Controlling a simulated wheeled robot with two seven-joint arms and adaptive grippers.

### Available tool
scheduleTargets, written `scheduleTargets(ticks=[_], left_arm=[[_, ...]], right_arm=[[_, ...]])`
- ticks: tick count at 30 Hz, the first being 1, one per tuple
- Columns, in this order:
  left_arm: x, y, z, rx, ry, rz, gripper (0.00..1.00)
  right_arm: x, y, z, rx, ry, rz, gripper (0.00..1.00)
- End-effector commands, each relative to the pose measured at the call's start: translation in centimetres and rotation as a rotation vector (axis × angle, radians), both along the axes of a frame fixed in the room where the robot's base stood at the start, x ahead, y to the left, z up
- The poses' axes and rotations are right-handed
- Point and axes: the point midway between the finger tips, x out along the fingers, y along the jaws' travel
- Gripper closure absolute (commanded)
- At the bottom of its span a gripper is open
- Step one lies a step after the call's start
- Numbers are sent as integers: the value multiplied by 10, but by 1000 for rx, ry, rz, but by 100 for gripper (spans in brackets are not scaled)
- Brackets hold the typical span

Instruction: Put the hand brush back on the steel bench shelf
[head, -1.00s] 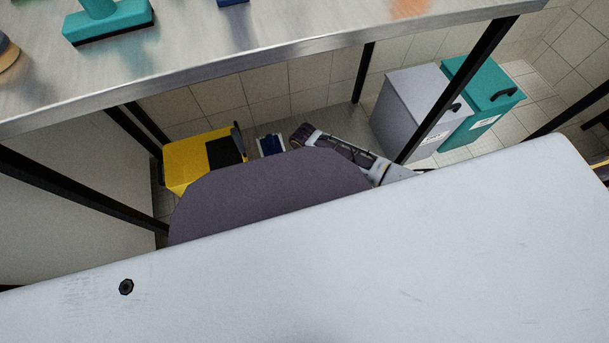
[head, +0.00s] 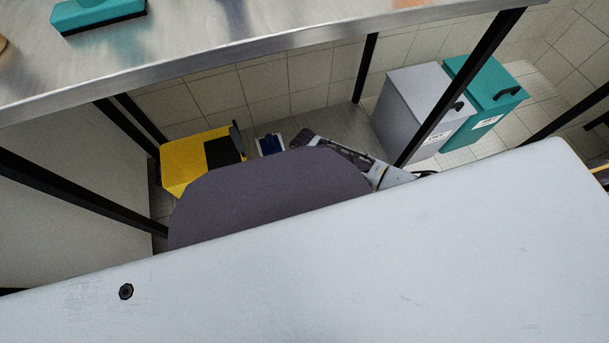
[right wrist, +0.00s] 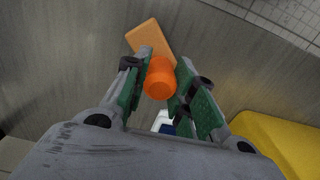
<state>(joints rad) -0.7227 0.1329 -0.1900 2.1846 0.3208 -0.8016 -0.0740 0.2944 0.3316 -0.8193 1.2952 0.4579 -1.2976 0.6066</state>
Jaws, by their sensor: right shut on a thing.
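My right gripper (right wrist: 160,92) shows in the right wrist view, its two green-padded fingers closed around the round orange handle of the hand brush (right wrist: 160,78). The brush's flat orange block (right wrist: 150,40) extends beyond the fingertips, up and to the left. A brushed grey surface lies behind it; I cannot tell whether the brush touches it. The steel bench (head: 250,45) crosses the top of the head view, with a similar teal brush (head: 98,14) on it at the left. A blurred orange patch shows at its top edge. My left gripper is in neither view.
Under the bench stand a yellow container (head: 182,165), a small blue-and-white item (head: 270,144), a grey bin (head: 412,100) and a teal bin (head: 485,100). Black bench legs (head: 460,85) stand between. A yellow surface (right wrist: 275,145) fills the right wrist view's lower right.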

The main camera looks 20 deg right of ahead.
Motion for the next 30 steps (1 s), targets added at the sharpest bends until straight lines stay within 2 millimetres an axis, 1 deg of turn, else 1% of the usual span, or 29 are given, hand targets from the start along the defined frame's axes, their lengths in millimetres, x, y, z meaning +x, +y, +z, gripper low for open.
scheduleTargets(ticks=[1, 5, 18, 19, 23, 24, 30], left_arm=[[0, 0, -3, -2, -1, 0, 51], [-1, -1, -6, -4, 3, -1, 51], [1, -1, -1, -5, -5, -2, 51], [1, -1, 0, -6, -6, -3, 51], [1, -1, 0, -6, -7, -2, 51], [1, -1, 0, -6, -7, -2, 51], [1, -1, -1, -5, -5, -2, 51]], right_arm=[[0, 0, -3, 0, -1, 0, 95], [0, 0, -4, 1, -1, 0, 95], [1, 1, -7, 1, -1, 0, 95], [0, 0, -7, 1, -1, 0, 71], [0, 0, -7, 1, -1, 0, 55], [0, 0, -7, 0, -1, 0, 52], [0, 0, -7, 0, -1, 0, 52]])
